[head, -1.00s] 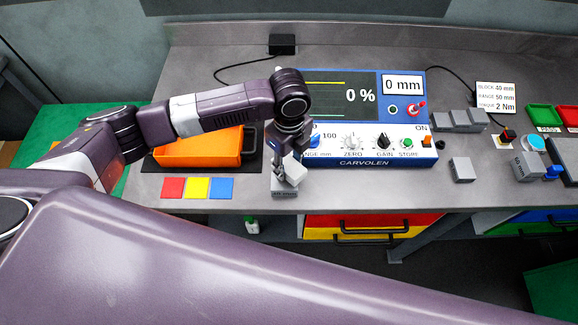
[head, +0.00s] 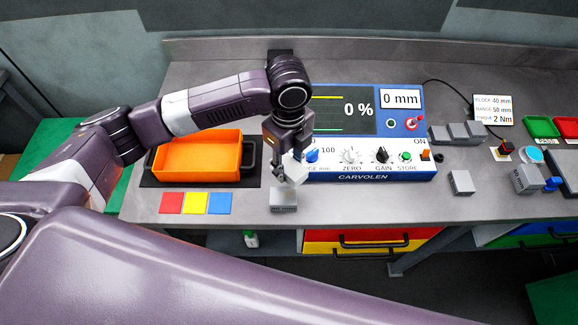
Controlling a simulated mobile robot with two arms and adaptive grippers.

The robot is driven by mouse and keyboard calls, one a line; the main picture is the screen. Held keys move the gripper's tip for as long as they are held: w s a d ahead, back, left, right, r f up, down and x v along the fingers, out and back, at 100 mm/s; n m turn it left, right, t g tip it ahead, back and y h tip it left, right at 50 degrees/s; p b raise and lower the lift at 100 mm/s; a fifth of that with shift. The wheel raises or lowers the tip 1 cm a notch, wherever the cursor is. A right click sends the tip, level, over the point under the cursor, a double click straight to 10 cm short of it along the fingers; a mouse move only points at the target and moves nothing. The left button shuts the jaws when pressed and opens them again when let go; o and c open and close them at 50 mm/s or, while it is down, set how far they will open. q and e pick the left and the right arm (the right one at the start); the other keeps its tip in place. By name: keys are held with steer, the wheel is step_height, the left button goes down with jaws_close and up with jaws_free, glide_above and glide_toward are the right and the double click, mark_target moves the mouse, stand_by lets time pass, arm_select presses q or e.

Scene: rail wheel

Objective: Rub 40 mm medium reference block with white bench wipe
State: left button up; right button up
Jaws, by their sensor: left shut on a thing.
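My left gripper (head: 287,178) is shut on a white wipe (head: 294,169), which shows as a pale bundle at its fingertips. Just below them in the picture, a small grey block (head: 283,204) with a label lies near the bench's front edge. The label is too small to read, so I cannot tell its size marking. The fingers and wipe seem a little above the block, apart from it. My right gripper is not in view.
A blue gauge unit (head: 362,177) stands right behind the gripper. An orange tray (head: 197,174) and three coloured squares (head: 196,203) lie to the left. Another grey block (head: 461,182) and a row of grey blocks (head: 457,132) are to the right.

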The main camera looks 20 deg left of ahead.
arm_select(q)
steer(key=shift+r, duration=1.45)
